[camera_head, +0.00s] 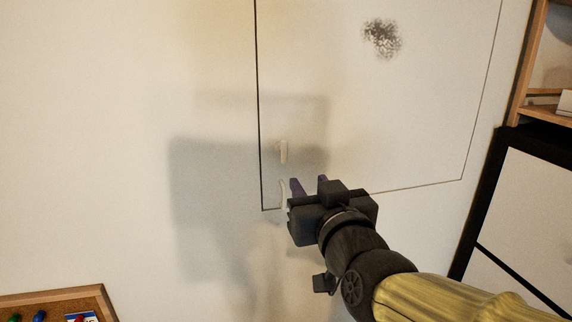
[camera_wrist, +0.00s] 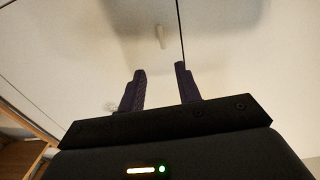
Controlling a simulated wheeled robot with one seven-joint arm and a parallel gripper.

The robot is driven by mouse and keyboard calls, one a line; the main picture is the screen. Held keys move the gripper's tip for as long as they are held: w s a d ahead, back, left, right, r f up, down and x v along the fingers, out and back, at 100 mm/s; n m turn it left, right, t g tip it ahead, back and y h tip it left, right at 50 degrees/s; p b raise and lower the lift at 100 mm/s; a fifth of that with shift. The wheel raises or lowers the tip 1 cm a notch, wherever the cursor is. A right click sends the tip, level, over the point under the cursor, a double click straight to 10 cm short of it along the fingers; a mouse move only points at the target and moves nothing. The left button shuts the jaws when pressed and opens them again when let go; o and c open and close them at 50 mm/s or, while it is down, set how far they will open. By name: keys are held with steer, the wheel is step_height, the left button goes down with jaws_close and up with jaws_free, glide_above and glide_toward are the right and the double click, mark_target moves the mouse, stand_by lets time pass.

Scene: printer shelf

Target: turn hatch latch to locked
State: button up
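The hatch (camera_head: 400,110) is a pale panel flush with the wall, outlined by a thin dark seam. Its latch (camera_head: 283,151) is a small off-white lever near the hatch's lower left edge, standing roughly upright; it also shows in the wrist view (camera_wrist: 161,36), beside the dark seam. My gripper (camera_head: 309,183) is below and slightly right of the latch in the head view. In the wrist view its two purple fingers (camera_wrist: 161,70) are apart with nothing between them, and the latch appears beyond the gap, not touched.
A pale curved piece (camera_head: 284,193) shows just left of my gripper, partly hidden. A dark-framed cabinet (camera_head: 490,205) and a wooden shelf (camera_head: 528,75) stand at the right. A cork board (camera_head: 60,308) with pins is at the lower left. The wall around the latch is clear.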

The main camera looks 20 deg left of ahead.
mark_target(285, 151)
steer(key=shift+w+a+f+b, duration=0.2)
steer(key=shift+w+a+b, duration=0.1)
steer(key=shift+b, duration=0.9)
steer(key=p+x, duration=0.1)
steer(key=x, duration=0.4)
steer(key=p+x, duration=0.1)
steer(key=x, duration=0.8)
steer(key=shift+w+a+r+p, duration=0.2)
steer(key=shift+w+r+p, duration=0.1)
steer(key=shift+p, duration=0.1)
steer(key=shift+s, duration=0.1)
steer(key=shift+c, duration=0.4)
jaws_close()
